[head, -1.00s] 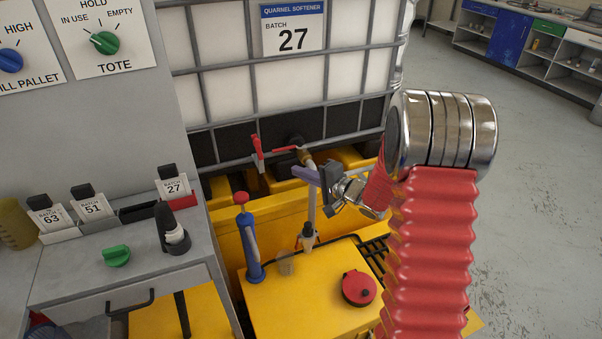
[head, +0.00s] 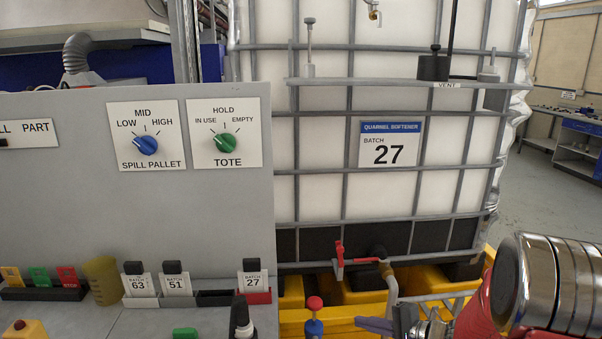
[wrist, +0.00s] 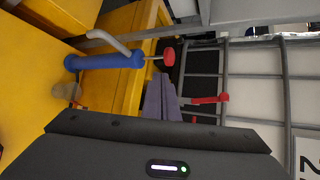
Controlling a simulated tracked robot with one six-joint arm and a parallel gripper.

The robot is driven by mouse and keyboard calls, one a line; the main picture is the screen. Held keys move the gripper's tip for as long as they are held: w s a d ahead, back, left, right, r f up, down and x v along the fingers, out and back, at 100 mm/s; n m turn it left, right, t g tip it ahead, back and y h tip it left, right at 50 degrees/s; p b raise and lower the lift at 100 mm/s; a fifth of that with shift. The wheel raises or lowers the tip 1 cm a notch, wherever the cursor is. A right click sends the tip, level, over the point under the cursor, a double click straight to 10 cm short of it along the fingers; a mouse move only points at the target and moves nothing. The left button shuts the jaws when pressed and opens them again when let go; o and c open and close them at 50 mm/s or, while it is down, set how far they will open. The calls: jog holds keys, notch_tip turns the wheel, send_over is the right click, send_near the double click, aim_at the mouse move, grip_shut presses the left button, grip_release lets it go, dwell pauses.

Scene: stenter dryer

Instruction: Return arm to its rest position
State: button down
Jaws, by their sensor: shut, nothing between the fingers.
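My gripper (head: 376,325) is at the bottom of the head view, right of centre, with its grey-purple fingers shut and empty. In the wrist view its fingers (wrist: 160,98) lie together, pointing toward the tote's lower frame. My red-sleeved arm with its bright metal joint fills the lower right corner of the head view. The gripper is in front of and below the tote's red-handled valve (head: 341,260), and no contact shows. The lower arm is cut off by the frame edge.
A blue pump with red knob (wrist: 104,61) is near the fingers. The grey panel (head: 60,220) holds a blue knob (head: 145,145) and green knob (head: 225,142). Open floor is at right.

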jog(key=s+a+r+n+g+h, duration=0.2)
jog(key=s+n+g, duration=0.15)
jog(key=s, duration=0.65)
jog(key=s+a+r+n+g+h, duration=0.2)
jog(key=s+n+g, duration=0.15)
jog(key=s, duration=0.65)
jog(key=s+d+r+n+t+h, duration=0.2)
jog(key=s+r+n+h, duration=0.3)
jog(key=s+r, duration=0.5)
notch_tip(320, 180, up, 4)
jog(key=shift+d+f+t+h, duration=0.15)
jog(key=shift+t+h, duration=0.15)
jog(key=shift+t, duration=0.5)
jog(key=shift+s, duration=0.1)
dwell(0.6)
